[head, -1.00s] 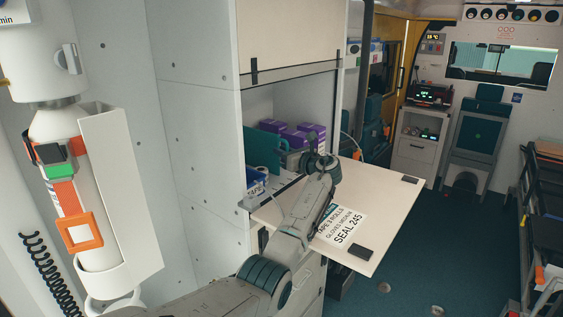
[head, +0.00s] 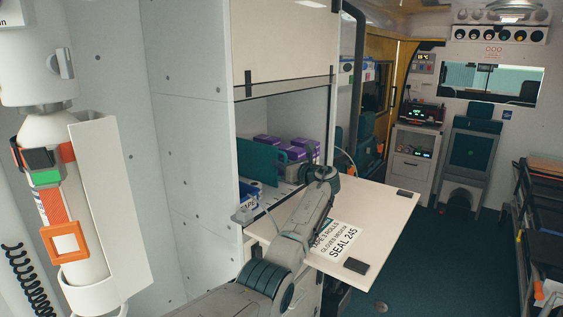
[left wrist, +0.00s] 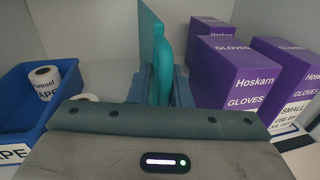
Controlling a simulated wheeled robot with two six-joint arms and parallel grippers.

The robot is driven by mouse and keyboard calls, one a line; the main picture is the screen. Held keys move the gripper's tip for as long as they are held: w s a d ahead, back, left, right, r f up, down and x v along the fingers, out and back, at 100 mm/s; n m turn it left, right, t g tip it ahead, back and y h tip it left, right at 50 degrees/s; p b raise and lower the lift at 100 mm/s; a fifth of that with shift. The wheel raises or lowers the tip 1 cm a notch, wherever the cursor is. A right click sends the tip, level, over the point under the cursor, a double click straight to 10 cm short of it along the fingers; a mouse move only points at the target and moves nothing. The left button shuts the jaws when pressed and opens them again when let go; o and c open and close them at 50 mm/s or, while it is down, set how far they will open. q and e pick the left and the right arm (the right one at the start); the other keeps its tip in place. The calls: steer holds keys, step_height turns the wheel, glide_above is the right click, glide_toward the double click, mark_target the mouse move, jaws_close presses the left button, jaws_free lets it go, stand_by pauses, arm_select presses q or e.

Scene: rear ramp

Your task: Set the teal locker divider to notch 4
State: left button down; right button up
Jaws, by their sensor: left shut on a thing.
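The teal divider (head: 259,163) stands upright inside the open locker compartment, between the blue bin and the purple glove boxes. In the left wrist view the teal divider (left wrist: 151,33) rises straight ahead, with a rounded teal grip at its near edge. My left gripper (left wrist: 160,85) is shut on that grip. In the head view my left gripper (head: 309,158) reaches in over the lowered flap, its fingertips partly hidden. The divider's foot and the notches are hidden, so I cannot tell which notch it stands at. My right gripper is out of view.
Purple glove boxes (left wrist: 230,70) stand close to the right of the divider. A blue bin (left wrist: 38,100) with tape rolls is at left. The lowered flap (head: 385,205) bears a label. Compartment walls and the upper door (head: 285,40) bound the opening.

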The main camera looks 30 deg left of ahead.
arm_select(q)
steer(key=shift+w+d+f, duration=0.1)
steer(key=shift+d+f, duration=0.05)
steer(key=shift+f, duration=0.65)
steer(key=c, duration=1.5)
jaws_free()
steer(key=shift+r, duration=0.1)
steer(key=shift+d+p, duration=0.15)
steer(key=shift+p, duration=0.15)
steer(key=p+v, duration=0.1)
steer(key=p, duration=0.1)
steer(key=p+v, duration=0.1)
steer(key=p, duration=0.3)
steer(key=shift+s+d+f, duration=0.25)
steer(key=shift+d, duration=0.1)
steer(key=shift+m, duration=0.3)
steer(key=p+v, duration=0.1)
steer(key=v, duration=0.1)
steer(key=p+v, duration=0.3)
steer(key=v, duration=0.2)
steer(key=shift+w+d+f, duration=0.1)
steer(key=shift+w+f, duration=0.1)
steer(key=shift+w, duration=0.05)
steer(key=shift+s+d+f+p, duration=0.1)
steer(key=shift+d+f+p, duration=0.1)
steer(key=shift+d+p, duration=0.2)
